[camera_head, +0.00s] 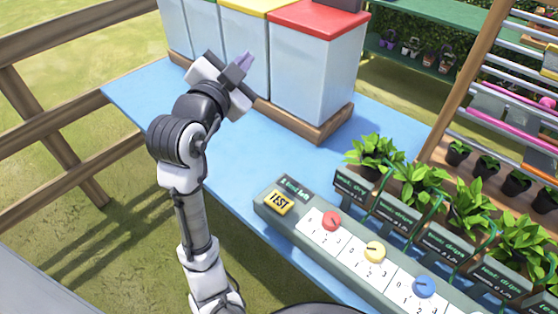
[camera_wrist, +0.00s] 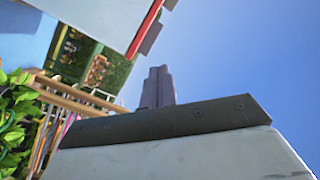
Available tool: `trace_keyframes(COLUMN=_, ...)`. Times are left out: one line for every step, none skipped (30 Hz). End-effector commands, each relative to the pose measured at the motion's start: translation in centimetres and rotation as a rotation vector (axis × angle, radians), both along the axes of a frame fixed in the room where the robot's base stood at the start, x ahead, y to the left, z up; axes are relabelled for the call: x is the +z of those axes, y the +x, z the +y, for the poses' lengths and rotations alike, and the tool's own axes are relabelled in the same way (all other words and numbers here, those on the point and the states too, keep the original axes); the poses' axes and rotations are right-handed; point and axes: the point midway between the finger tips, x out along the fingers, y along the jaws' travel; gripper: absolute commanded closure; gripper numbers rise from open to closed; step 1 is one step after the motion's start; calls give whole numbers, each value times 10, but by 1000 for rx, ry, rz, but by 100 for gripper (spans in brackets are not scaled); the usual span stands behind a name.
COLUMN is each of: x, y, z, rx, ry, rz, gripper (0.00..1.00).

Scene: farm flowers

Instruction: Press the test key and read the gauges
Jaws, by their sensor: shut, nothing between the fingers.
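The yellow TEST key (camera_head: 279,203) sits at the left end of a grey-green panel (camera_head: 268,212) on the blue table. Right of it on the panel are a red gauge (camera_head: 332,221), a yellow gauge (camera_head: 375,252) and a blue gauge (camera_head: 424,287), each over a white numbered scale. A small sign above the key has text too small to read surely. My gripper (camera_head: 246,60) is shut and empty, raised in front of the bins, well away from the key. In the wrist view its shut fingers (camera_wrist: 158,88) point up against the sky.
Pale bins with coloured lids, one red (camera_head: 318,17), stand on a wooden base at the table's back. Several potted plants (camera_head: 420,185) with dark labels line up behind the panel. A wooden rack (camera_head: 465,90) stands right. The blue table (camera_head: 235,165) is clear between bins and panel.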

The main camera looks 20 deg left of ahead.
Motion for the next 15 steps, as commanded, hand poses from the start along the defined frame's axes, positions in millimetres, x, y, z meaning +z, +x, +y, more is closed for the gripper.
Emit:
trace_keyframes(x=-26, y=4, z=-11, rx=-77, ry=47, rz=135, gripper=100)
trace_keyframes(x=-44, y=4, z=-20, rx=-133, ry=78, rz=215, gripper=100)
trace_keyframes(x=-67, y=1, z=-32, rx=-210, ry=120, rz=315, gripper=100)
trace_keyframes(x=-83, y=-3, z=-40, rx=-270, ry=149, rz=382, gripper=100)
trace_keyframes(x=-98, y=-8, z=-47, rx=-327, ry=178, rz=443, gripper=100)
trace_keyframes(x=-116, y=-16, z=-57, rx=-404, ry=213, rz=516, gripper=100)
trace_keyframes(x=-127, y=-23, z=-63, rx=-459, ry=238, rz=563, gripper=100)
trace_keyframes(x=-137, y=-30, z=-68, rx=-509, ry=259, rz=604, gripper=100)
trace_keyframes(x=-149, y=-38, z=-73, rx=-570, ry=284, rz=651, gripper=100)
trace_keyframes(x=-156, y=-45, z=-76, rx=-610, ry=300, rz=679, gripper=100)
trace_keyframes(x=-162, y=-50, z=-79, rx=-647, ry=314, rz=703, gripper=100)
trace_keyframes(x=-168, y=-56, z=-82, rx=-686, ry=329, rz=727, gripper=100)
trace_keyframes(x=-172, y=-60, z=-84, rx=-711, ry=338, rz=742, gripper=100)
trace_keyframes(x=-174, y=-63, z=-85, rx=-728, ry=345, rz=752, gripper=100)
trace_keyframes(x=-177, y=-66, z=-86, rx=-748, ry=352, rz=762, gripper=100)
